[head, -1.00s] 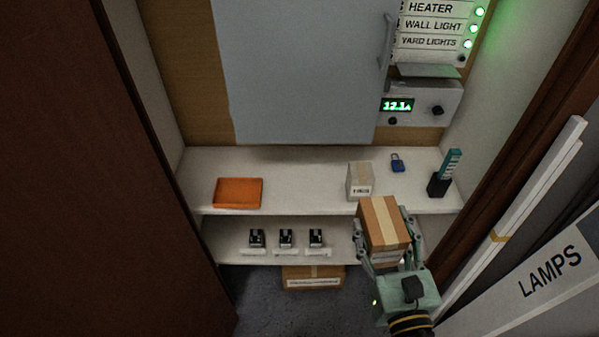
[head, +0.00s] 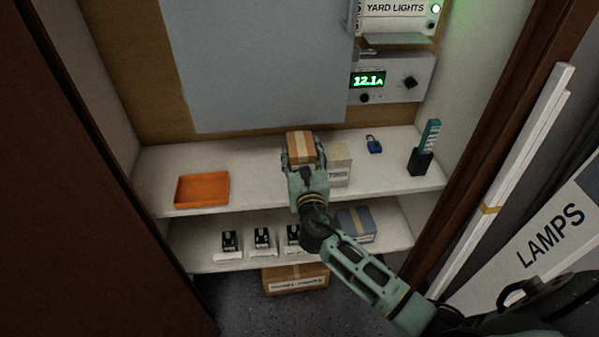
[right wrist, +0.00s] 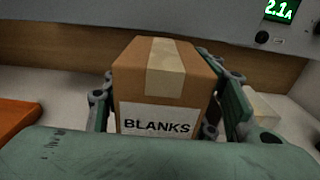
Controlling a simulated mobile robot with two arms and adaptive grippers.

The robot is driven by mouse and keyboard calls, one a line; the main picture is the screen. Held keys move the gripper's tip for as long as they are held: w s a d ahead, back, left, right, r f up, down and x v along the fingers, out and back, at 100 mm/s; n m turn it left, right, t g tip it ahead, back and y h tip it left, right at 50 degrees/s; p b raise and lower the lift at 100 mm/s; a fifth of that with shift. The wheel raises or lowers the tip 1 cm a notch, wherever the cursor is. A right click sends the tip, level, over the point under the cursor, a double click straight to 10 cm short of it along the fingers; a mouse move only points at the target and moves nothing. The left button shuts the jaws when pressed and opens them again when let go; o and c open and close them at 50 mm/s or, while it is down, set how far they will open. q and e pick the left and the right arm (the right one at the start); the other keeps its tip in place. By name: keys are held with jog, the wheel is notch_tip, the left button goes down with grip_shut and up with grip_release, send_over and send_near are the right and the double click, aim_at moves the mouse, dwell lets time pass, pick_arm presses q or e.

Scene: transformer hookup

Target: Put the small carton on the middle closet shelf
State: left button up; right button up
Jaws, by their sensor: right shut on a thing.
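The small brown carton (head: 301,148) has a pale tape strip on top. In the right wrist view the carton (right wrist: 164,85) shows a white label reading BLANKS. My right gripper (head: 302,156) is shut on it, with a finger on each side. The carton is at the upper closet shelf (head: 250,160), left of a pale box; I cannot tell whether it touches the shelf. A lower shelf (head: 205,258) lies beneath, holding several small black devices. My left gripper is not in view.
The pale box (head: 338,165) stands close right of the carton. An orange tray (head: 203,190), blue padlock (head: 374,144) and dark holder (head: 420,161) share the upper shelf. A blue-topped box (head: 355,224) is on the lower shelf; a labelled carton (head: 296,279) sits below.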

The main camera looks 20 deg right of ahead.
jog(key=shift+f+b, duration=0.85)
jog(key=shift+f, duration=2.15)
jog(key=shift+f, duration=0.15)
jog(key=o, duration=1)
jog(key=shift+c, duration=0.2)
jog(key=shift+r, duration=0.25)
jog(key=v, duration=1.2)
jog(key=shift+f, duration=0.1)
